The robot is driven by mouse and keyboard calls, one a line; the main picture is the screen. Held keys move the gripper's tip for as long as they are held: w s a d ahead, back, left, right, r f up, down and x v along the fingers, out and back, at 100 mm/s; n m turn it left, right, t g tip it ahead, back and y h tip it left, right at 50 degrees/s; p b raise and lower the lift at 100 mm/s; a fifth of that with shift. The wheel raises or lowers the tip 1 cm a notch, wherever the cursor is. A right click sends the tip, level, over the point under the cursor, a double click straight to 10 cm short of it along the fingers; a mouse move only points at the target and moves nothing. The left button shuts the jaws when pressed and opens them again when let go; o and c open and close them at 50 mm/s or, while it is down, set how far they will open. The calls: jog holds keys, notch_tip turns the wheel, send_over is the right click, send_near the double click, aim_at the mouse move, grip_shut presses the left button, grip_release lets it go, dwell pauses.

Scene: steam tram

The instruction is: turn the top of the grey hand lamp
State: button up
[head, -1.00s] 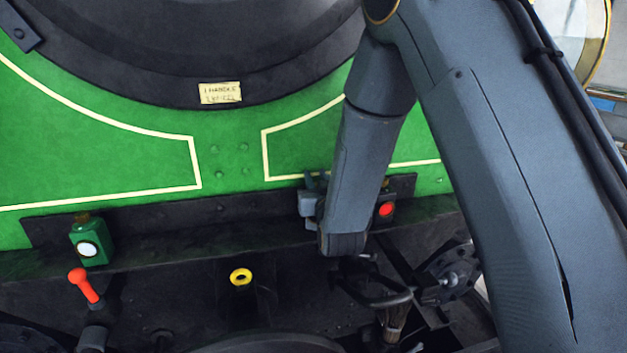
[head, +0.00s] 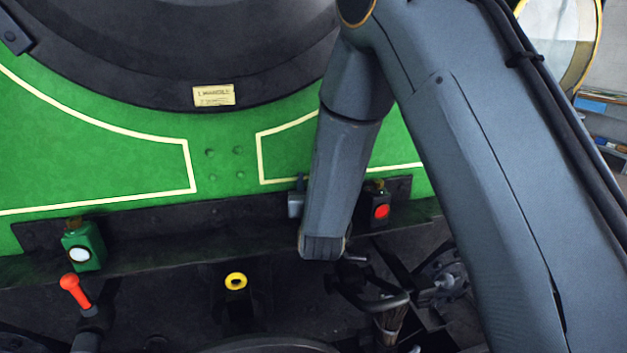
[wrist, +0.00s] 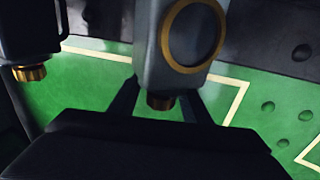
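The grey hand lamp (wrist: 178,45) fills the upper middle of the wrist view, which looks upside down, with a brass-ringed lens. Its brass top (wrist: 160,102) points down in that picture. My gripper (wrist: 157,104) is open, with one dark finger on each side of the brass top and gaps showing between. I cannot tell whether either finger touches it. In the head view, only a small grey part of the lamp (head: 296,205) shows left of my forearm. My forearm hides the rest and the fingers.
A dark lamp with a red lens (head: 381,211) stands close to the right of my forearm. A green lamp (head: 84,247) stands at the left on the dark ledge. A red-handled lever (head: 76,291) and a yellow ring (head: 236,281) are in front. The ledge between the lamps is clear.

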jog(key=s+b, duration=0.1)
jog(key=s, duration=0.6)
jog(key=shift+s+d+b, duration=0.3)
jog(key=shift+s+b, duration=0.05)
jog(key=shift+s, duration=0.05)
